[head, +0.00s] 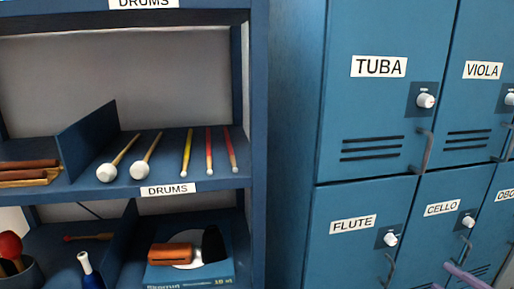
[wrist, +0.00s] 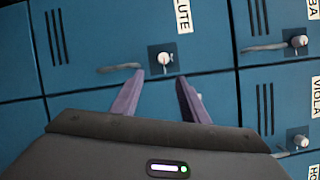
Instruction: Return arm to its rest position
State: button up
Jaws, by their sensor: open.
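My gripper (wrist: 163,92) shows in the wrist view with its two purple fingers apart and nothing between them. It faces the blue locker doors, near the knob (wrist: 164,59) and handle (wrist: 119,68) of the flute locker. I cannot tell how far the fingertips are from the door. In the head view only a purple part of my gripper (head: 468,276) shows at the lower right edge, in front of the lockers below the cello label. The rest of the arm is hidden from the head view.
Blue lockers labelled tuba (head: 379,67), viola (head: 482,70), flute (head: 353,224) and cello (head: 441,208) fill the right, their visible doors shut, with protruding handles. A blue shelf (head: 218,184) at left holds mallets and sticks. Below are a blue box (head: 190,273) and a bell (head: 90,272).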

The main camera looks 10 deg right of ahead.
jog(key=s+a+f+n+g+h, duration=0.15)
jog(key=a+f+g, duration=0.25)
jog(key=a+g, duration=0.4)
jog(key=s+a+f+n+g+y, duration=0.1)
jog(key=s+a+f+n+g, duration=0.15)
jog(key=a+f+g, duration=0.45)
jog(key=a+r+n+t+h, duration=0.1)
jog(key=a+r+n+h, duration=0.2)
jog(key=a+r+n, duration=0.3)
jog(key=a+r+n+t+h, duration=0.2)
jog(key=a+r+n, duration=0.4)
jog(key=a, duration=1.1)
notch_tip(320, 180, up, 4)
jog(key=shift+w+n+t+h, duration=0.2)
jog(key=shift+n+t+h, duration=0.1)
jog(key=shift+h, duration=0.55)
jog(key=shift+c, duration=0.5)
jog(key=shift+c, duration=0.7)
